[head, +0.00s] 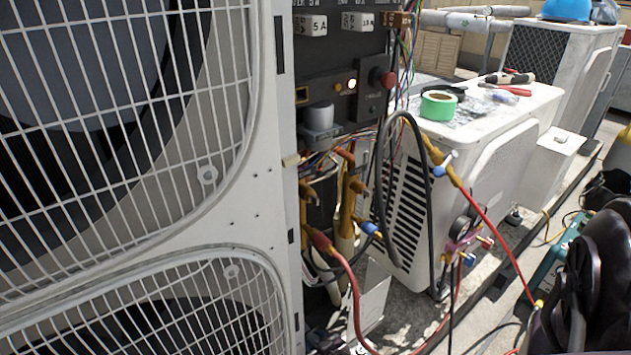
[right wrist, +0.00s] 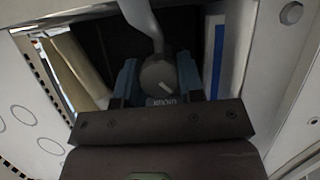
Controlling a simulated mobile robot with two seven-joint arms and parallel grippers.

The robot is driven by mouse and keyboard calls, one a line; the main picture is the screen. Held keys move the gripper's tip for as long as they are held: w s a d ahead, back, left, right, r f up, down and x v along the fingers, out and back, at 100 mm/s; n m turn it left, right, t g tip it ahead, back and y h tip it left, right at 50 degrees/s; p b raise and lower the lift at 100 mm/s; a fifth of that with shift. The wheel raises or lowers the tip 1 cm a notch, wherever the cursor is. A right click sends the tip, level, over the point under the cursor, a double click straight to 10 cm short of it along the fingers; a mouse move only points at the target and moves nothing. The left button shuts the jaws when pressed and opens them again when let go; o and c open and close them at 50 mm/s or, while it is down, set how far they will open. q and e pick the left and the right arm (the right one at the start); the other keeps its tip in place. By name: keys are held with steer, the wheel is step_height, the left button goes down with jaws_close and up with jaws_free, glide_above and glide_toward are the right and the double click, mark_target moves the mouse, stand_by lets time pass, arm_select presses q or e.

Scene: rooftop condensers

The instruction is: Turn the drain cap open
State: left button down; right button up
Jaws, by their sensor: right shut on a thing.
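A round grey cap (right wrist: 158,78) with a short slanted white line on its face shows in the right wrist view. It looks like the drain cap. A grey pipe (right wrist: 142,22) runs down to it from above, and a small label (right wrist: 164,101) with unclear letters sits just below it. My right gripper (right wrist: 158,75) has one blue finger on each side of the cap and is shut on it. In the head view, dark parts of my right arm fill the lower right; I cannot make out the fingertips there. My left gripper is not in view.
A large condenser with a wire grille (head: 130,150) fills the left of the head view. Yellow valves and a red hose (head: 358,320) hang beside its open electrical panel. A white unit (head: 480,130) behind carries green tape (head: 438,105) and tools. Pale panels closely surround the right gripper.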

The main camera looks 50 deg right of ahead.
steer(key=m+y, duration=0.2)
steer(key=shift+d+m+t, duration=0.1)
steer(key=shift+m+t, duration=0.2)
steer(key=shift+m, duration=0.1)
steer(key=m+y, duration=0.2)
steer(key=m, duration=0.1)
steer(key=shift+f+t, duration=0.1)
steer(key=shift+t, duration=0.3)
steer(key=m+t+y, duration=0.1)
steer(key=m, duration=0.2)
steer(key=shift+d+y, duration=0.1)
steer(key=shift+y, duration=0.2)
steer(key=shift+f+m+t+y, duration=0.1)
steer(key=shift+m+t+y, duration=0.5)
steer(key=shift+m, duration=1.2)
steer(key=shift+s+t, duration=0.1)
steer(key=shift+t, duration=0.2)
steer(key=o, duration=0.9)
